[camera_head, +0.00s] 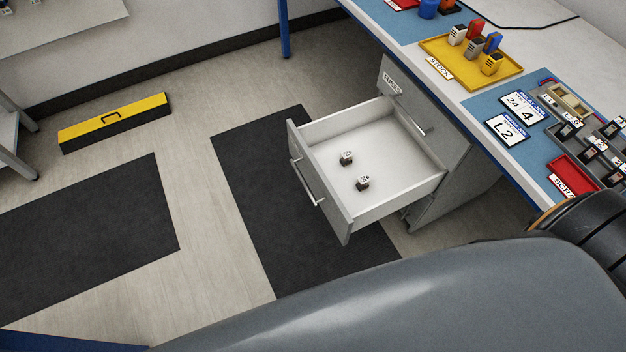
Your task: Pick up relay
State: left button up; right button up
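Nothing in view is clearly marked as a relay itself. Two small dark blocks with pale, marked tops, a farther one (346,158) and a nearer one (362,183), stand apart in the open grey drawer (406,201). Several upright blocks, including a red one (474,29) and a yellow one (491,64), stand in the yellow tray (455,70) labelled STOCK on the bench. Several grey modules (594,150) with white labels sit at the bench's right. My large grey arm link crosses the lower right. Neither gripper's fingers are in view.
The drawer juts from the cabinet (450,140) under the bench (480,130) over a black floor mat (262,190). Cards (522,107) and a red tray (572,178) lie on the bench. A yellow-topped box (115,120) stands on the floor at left.

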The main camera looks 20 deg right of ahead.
aim_at(346, 158)
jog(key=z, duration=1)
